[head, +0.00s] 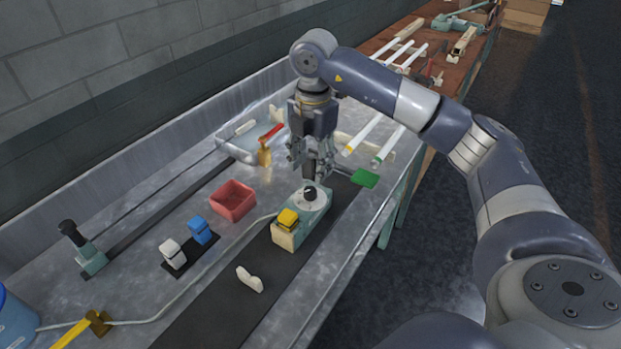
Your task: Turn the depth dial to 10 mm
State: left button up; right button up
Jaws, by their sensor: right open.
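The depth dial (310,193) is a small black knob on a pale round face, on top of a light green and cream machine with a yellow block (288,217) at its near end. The dial's markings are too small to read. My right gripper (312,172) points down just above and behind the dial, with its fingers open. I cannot tell whether the fingertips touch the knob. A dark upright part of the machine shows between or behind the fingers. My left gripper is not in view.
A red bin (233,200), a blue block (199,230) and a white block (172,252) are left of the machine. A green paddle (365,178) sits close to the right. A red-handled tool (269,141) stands behind.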

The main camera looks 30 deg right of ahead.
jog(key=shift+r, duration=2.3)
jog(key=shift+f, duration=0.1)
